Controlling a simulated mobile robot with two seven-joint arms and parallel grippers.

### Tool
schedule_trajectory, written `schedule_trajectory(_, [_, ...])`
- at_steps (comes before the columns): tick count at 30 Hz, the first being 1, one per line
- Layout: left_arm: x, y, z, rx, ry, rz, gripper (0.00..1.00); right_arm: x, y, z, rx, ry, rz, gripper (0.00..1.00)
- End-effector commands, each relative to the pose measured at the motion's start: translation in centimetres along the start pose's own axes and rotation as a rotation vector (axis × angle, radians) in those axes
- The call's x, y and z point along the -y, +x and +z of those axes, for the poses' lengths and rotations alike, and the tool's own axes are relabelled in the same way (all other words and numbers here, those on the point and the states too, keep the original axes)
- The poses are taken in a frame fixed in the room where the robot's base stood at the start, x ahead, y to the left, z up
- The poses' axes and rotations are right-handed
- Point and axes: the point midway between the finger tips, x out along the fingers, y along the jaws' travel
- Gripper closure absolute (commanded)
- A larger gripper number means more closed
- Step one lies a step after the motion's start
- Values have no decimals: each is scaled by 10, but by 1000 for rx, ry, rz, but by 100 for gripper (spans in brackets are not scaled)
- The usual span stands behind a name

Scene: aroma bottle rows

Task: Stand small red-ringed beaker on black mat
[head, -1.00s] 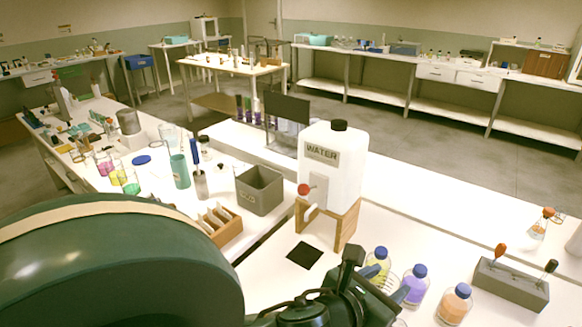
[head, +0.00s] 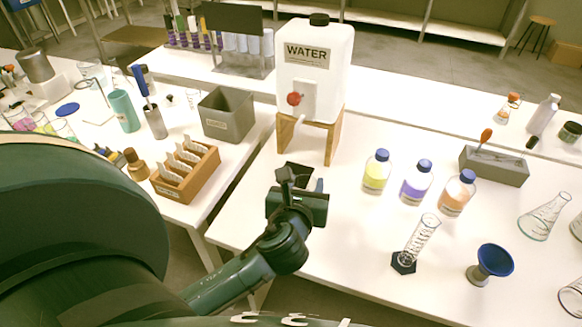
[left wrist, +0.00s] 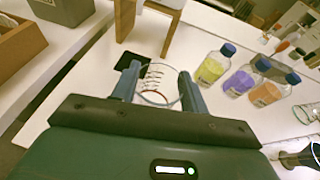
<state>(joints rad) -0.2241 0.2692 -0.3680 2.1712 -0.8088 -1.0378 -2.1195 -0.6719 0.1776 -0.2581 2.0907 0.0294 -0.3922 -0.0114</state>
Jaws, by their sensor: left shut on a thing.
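My left gripper (head: 302,186) is shut on the small beaker. In the left wrist view the clear glass beaker (left wrist: 158,82), with dark markings and a reddish ring, sits between the two fingers of the left gripper (left wrist: 158,88). In the head view the gripper hides most of the beaker. The black mat (left wrist: 130,62) lies on the white table just beyond the left finger, partly hidden by it. In the head view the mat (head: 296,168) shows only in part behind the gripper. I cannot tell whether the beaker touches the table. My right gripper is not in view.
The water tank (head: 318,80) on its wooden stand (head: 333,142) is close behind the mat. Several bottles with blue caps, such as the yellow one (head: 376,175), stand to the right. A graduated cylinder (head: 420,240) and blue funnel (head: 494,262) stand nearer. A wooden rack (head: 188,172) is left.

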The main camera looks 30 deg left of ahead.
Motion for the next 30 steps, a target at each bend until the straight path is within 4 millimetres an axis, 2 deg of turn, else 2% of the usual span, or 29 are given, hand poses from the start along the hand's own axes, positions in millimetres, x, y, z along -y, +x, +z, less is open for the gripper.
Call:
schedule_trajectory(1, [-2, 9, -19, -11, -24, 59, 82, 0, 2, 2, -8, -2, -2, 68])
schedule_trajectory(3, [-6, 16, -33, -16, -41, 127, 82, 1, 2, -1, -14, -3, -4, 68])
schedule_trajectory(6, [-7, 21, -46, -23, -52, 194, 82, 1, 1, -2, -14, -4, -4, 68])
schedule_trajectory(9, [-8, 25, -51, -23, -56, 227, 82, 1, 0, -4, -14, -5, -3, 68])
schedule_trajectory(14, [-16, 52, -42, -20, -56, 239, 82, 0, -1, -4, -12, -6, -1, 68])
schedule_trajectory(24, [-38, 137, -13, -21, -56, 237, 82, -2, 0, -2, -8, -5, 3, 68])
schedule_trajectory(30, [-48, 176, -1, -22, -55, 235, 82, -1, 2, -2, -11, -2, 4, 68])
